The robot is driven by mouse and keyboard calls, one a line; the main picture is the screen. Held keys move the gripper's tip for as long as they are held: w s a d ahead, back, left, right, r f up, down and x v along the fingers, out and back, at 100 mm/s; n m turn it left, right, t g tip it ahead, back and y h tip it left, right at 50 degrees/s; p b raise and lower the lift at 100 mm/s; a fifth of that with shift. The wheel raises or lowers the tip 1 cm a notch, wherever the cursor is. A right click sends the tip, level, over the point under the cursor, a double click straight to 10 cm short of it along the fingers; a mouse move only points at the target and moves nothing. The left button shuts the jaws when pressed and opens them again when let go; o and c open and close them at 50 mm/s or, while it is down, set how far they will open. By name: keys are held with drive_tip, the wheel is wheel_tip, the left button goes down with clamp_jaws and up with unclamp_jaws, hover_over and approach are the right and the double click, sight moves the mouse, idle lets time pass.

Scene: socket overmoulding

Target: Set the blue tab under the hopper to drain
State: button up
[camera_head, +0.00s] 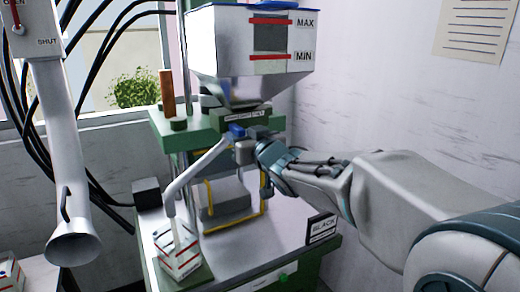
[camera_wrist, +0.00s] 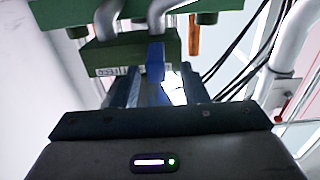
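The white hopper (camera_head: 222,40) with MAX and MIN marks stands above the green machine. The blue tab (camera_head: 237,130) sits below a small labelled plate (camera_head: 245,115) under the hopper; the lettering is too small to read in the head view. In the wrist view the blue tab (camera_wrist: 156,68) hangs at a green block (camera_wrist: 125,55) whose label is only partly legible. My gripper (camera_wrist: 157,92) has one finger on each side of the tab, with a bright gap on the right side. In the head view my gripper (camera_head: 250,142) reaches in from the right, its fingertips partly hidden.
A grey pipe (camera_head: 165,190) slopes down to a red-and-white carton (camera_head: 178,250) at the front left. A BLACK sign (camera_head: 322,228) stands at the right edge. A large white chute (camera_head: 70,170) hangs at the left. Yellow-edged guarding (camera_head: 208,205) lies below my gripper.

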drive_tip(key=v, duration=1)
drive_tip(key=s+d+f+m+g+h, duration=0.2)
drive_tip(key=d+f+h, duration=0.2)
drive_tip(key=d+f, duration=0.15)
drive_tip(key=s+d+f+m+g+h, duration=0.3)
drive_tip(key=d+f+h, duration=0.1)
drive_tip(key=f, duration=0.3)
drive_tip(key=s+f+g, duration=0.8)
drive_tip(key=s+f, duration=0.3)
drive_tip(key=s, duration=0.4)
drive_tip(key=shift+s+d+g, duration=0.2)
drive_tip(key=shift+s+g, duration=0.1)
drive_tip(key=shift+s, duration=0.1)
